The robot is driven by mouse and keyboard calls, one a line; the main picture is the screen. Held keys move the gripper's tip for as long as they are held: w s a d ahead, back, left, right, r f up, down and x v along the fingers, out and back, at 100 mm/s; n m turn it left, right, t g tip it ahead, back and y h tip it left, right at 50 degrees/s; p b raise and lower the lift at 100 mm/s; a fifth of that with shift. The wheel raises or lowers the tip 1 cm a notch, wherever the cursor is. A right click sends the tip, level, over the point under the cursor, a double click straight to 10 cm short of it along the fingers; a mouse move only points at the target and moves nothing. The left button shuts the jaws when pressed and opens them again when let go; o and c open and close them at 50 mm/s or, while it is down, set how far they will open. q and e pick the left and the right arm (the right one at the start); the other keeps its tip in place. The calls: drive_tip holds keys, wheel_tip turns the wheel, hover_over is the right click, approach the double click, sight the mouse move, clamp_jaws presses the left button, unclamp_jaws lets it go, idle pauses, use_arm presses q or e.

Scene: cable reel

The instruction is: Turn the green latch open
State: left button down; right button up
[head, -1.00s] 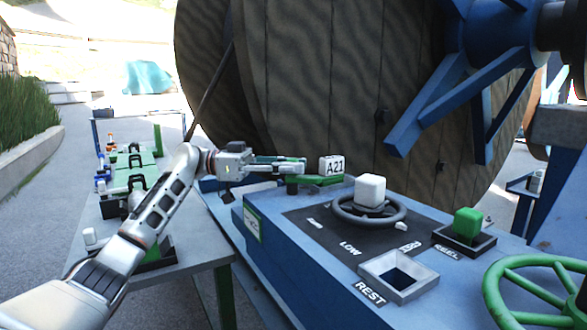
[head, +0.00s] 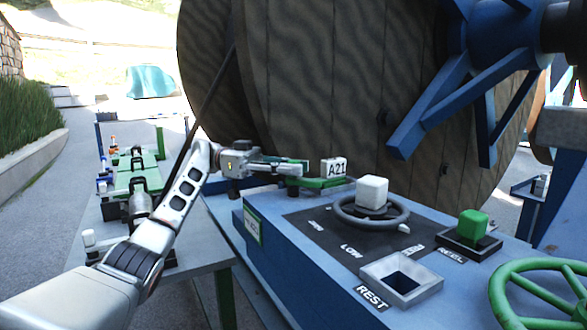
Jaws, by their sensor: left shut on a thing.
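The green latch (head: 322,184) is a flat green bar on a dark post at the far left corner of the blue console (head: 275,240). A white block marked A21 (head: 334,168) shows just above the bar's right end. My left gripper (head: 300,168) comes in from the left and is shut on the latch at its left part; the fingers hide some of the bar. My right gripper is not in view.
A green wheel (head: 540,292) stands at right. The big wooden reel (head: 330,80) rises behind.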

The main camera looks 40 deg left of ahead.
use_arm(q)
drive_tip(key=c, duration=1.8)
unclamp_jaws()
drive_tip(key=shift+c, duration=0.2)
drive_tip(key=shift+s+r, duration=0.1)
